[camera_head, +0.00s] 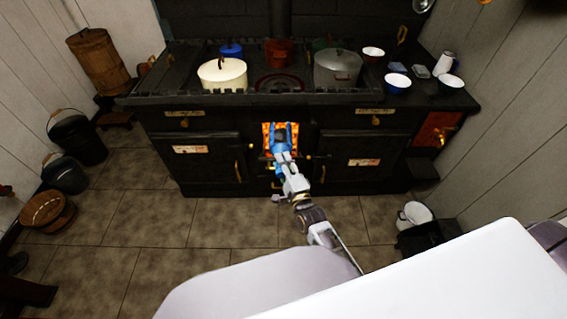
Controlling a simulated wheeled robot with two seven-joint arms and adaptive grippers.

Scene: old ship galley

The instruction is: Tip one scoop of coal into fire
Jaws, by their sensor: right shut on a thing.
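The fire (267,130) glows orange in the open firebox in the middle of the black stove (210,140). My right gripper (281,132), with blue fingers, is at the firebox opening in front of the glow. It is shut on a dark thing between its fingers, which I take to be the scoop (281,139). Most of the scoop is hidden, and I cannot tell how it is tilted or whether coal is in it. My left gripper is not in view.
A cream pot (222,75) and a grey lidded pot (338,68) stand on the stove top. White bowls (397,83) are at the right. The tiled floor (150,215) before the stove is clear.

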